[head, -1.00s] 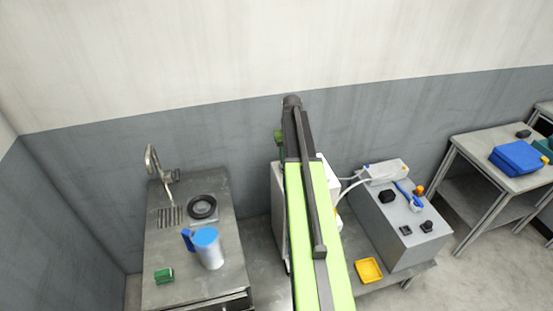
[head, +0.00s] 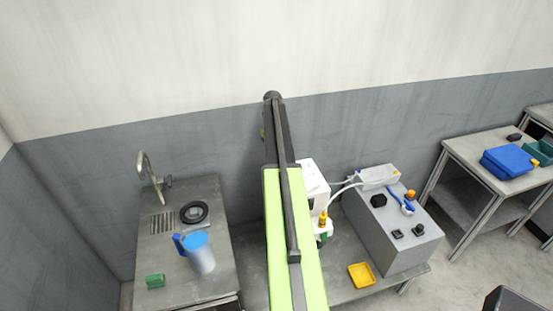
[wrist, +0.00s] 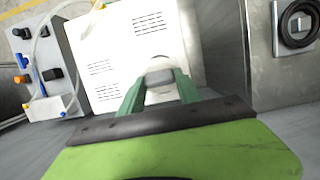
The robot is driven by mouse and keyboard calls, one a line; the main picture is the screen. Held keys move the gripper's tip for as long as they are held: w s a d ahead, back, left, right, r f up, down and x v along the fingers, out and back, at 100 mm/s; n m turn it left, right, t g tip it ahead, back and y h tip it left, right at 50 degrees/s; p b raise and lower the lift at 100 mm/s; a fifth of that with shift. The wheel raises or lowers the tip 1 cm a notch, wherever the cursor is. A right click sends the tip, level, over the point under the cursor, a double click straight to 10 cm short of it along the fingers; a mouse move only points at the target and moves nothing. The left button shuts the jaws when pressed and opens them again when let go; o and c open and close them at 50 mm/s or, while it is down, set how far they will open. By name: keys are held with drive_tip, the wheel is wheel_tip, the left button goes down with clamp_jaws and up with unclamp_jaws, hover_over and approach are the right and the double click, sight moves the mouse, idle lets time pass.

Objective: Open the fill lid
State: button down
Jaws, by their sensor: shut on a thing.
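A white box-shaped machine (head: 311,172) stands on the metal counter behind my arm in the head view. A grey, rounded lid-like piece (wrist: 160,77) sits at the panel's near part. My gripper (wrist: 160,88) has its two green fingers on either side of this piece and is shut on it. I cannot tell whether the piece is raised or still seated. In the head view my arm hides the gripper's contact and part of the machine.
Left is a sink counter with a faucet (head: 147,172), a blue-lidded jug (head: 200,255), a black ring (head: 194,212) and a green sponge-like block (head: 155,281). Right are a grey box (head: 395,235) with knobs, white tubes (head: 345,186) and a yellow tray (head: 361,275).

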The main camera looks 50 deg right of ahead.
drive_tip(key=c, duration=0.9)
unclamp_jaws()
drive_tip(key=shift+w+a, duration=0.15)
drive_tip(key=shift+w, duration=0.1)
drive_tip(key=shift+o, duration=0.3)
drive_tip(key=p+v, duration=1.7)
drive_tip(key=shift+r, duration=0.25)
drive_tip(key=shift+s+f, duration=0.1)
